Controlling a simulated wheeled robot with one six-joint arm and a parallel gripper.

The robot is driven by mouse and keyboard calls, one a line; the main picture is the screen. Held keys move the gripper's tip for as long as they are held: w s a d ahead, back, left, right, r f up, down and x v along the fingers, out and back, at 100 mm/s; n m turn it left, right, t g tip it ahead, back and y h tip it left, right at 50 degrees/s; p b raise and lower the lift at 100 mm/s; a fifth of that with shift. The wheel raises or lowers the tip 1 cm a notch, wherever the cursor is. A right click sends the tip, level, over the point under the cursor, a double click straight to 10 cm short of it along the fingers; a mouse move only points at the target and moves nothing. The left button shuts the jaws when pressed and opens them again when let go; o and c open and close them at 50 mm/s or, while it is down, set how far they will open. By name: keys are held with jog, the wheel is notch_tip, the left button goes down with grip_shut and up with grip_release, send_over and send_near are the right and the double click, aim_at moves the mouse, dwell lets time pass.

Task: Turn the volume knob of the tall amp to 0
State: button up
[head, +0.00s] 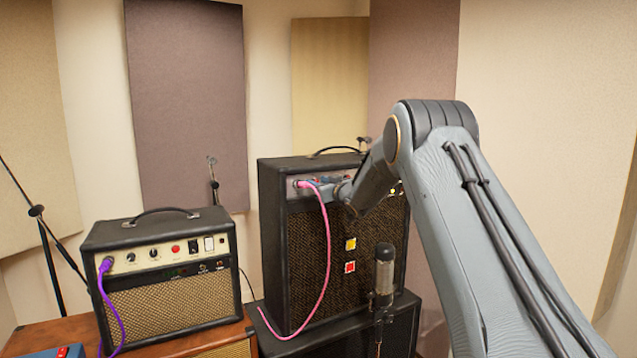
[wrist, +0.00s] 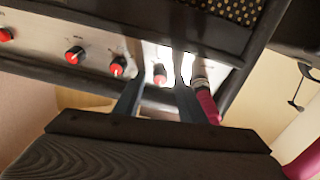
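The tall amp (head: 273,235) stands at centre in the head view, with a pink cable (head: 327,245) plugged into its top panel. My gripper (head: 335,188) is at that panel, partly hidden by my arm. In the wrist view the panel (wrist: 100,38) carries a row of dark knobs with red caps. My gripper (wrist: 160,92) is open, and one knob (wrist: 160,73) shows between its fingertips; contact cannot be told. Another knob (wrist: 118,66) is just left of the fingers. The knob labels are too small to read, so I cannot tell which is volume.
The pink plug (wrist: 206,98) sits close to the right finger in the wrist view. A microphone (head: 383,275) stands in front of the tall amp. A smaller amp (head: 170,300) with a purple cable (head: 108,300) stands to the left. Wall panels line the back.

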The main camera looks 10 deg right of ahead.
grip_shut()
jog(key=shift+n, duration=0.3)
jog(key=n+y+b, duration=0.1)
jog(key=n+b, duration=0.1)
jog(key=n, duration=0.3)
jog(key=n+g+y+b, duration=0.1)
jog(key=n+b, duration=0.2)
jog(key=n, duration=0.2)
jog(key=shift+d+g, duration=0.15)
jog(key=shift+g, duration=0.15)
jog(key=n+g, duration=0.1)
jog(key=n, duration=0.6)
jog(key=shift+b, duration=0.4)
jog(key=n+g, duration=0.1)
jog(key=n, duration=0.5)
jog(key=shift+r, duration=0.1)
